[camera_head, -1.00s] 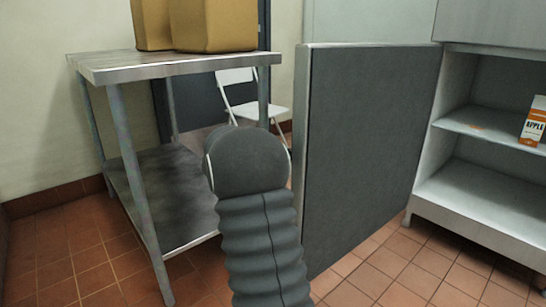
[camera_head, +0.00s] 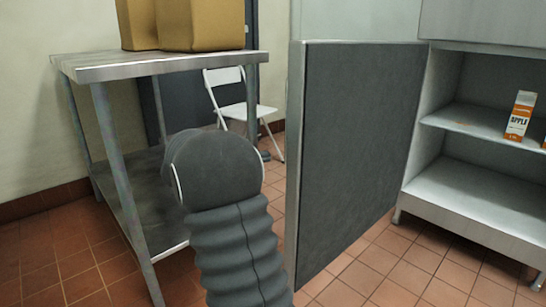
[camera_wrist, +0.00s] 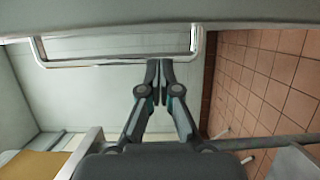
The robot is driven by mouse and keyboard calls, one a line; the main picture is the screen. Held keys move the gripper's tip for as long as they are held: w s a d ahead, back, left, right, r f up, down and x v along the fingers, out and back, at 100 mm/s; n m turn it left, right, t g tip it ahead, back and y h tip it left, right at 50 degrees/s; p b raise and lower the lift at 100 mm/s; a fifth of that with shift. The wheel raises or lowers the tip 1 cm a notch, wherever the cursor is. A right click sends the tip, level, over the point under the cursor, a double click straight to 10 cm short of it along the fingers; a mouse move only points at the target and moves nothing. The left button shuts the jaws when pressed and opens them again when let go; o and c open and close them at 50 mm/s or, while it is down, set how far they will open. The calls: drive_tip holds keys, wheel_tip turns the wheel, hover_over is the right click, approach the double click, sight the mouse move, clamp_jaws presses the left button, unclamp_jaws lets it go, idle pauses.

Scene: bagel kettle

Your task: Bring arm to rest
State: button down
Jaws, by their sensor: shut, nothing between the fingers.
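My gripper (camera_wrist: 158,85) shows in the wrist view with its two fingers together and nothing between them. Its tips are just below a shiny bar handle (camera_wrist: 115,60) on a pale door panel; I cannot tell whether they touch it. In the head view my own arm, dark grey with a ribbed sleeve, fills the lower middle and hides the gripper.
A dark-panelled door (camera_head: 355,150) stands open right of my arm. Behind it, a white cabinet (camera_head: 470,190) holds an orange-and-white apple carton (camera_head: 520,116). A steel table (camera_head: 165,68) with brown boxes (camera_head: 185,25) stands left. A white folding chair (camera_head: 238,105) is behind.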

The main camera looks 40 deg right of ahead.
drive_tip(key=shift+v, duration=1.4)
drive_tip(key=shift+s, duration=0.15)
wheel_tip(320, 180, down, 11)
drive_tip(key=s+a+n+t+y, duration=0.2)
drive_tip(key=n+y, duration=0.2)
drive_tip(key=s+a+f+t+y+p, duration=0.1)
drive_tip(key=s+a+f+y+p, duration=0.1)
drive_tip(key=s+a+y, duration=0.45)
drive_tip(key=s+a+r+t+y+p, duration=0.3)
drive_tip(key=s+a+r, duration=0.3)
drive_tip(key=a, duration=0.5)
drive_tip(key=s+a+r+t+y+p, duration=0.3)
drive_tip(key=s+a+r+t+p, duration=0.2)
drive_tip(key=a, duration=0.6)
drive_tip(key=s+r, duration=0.2)
drive_tip(key=s, duration=0.1)
drive_tip(key=shift+a+r+t, duration=0.15)
drive_tip(key=shift+a+t, duration=0.2)
drive_tip(key=shift+t, duration=0.05)
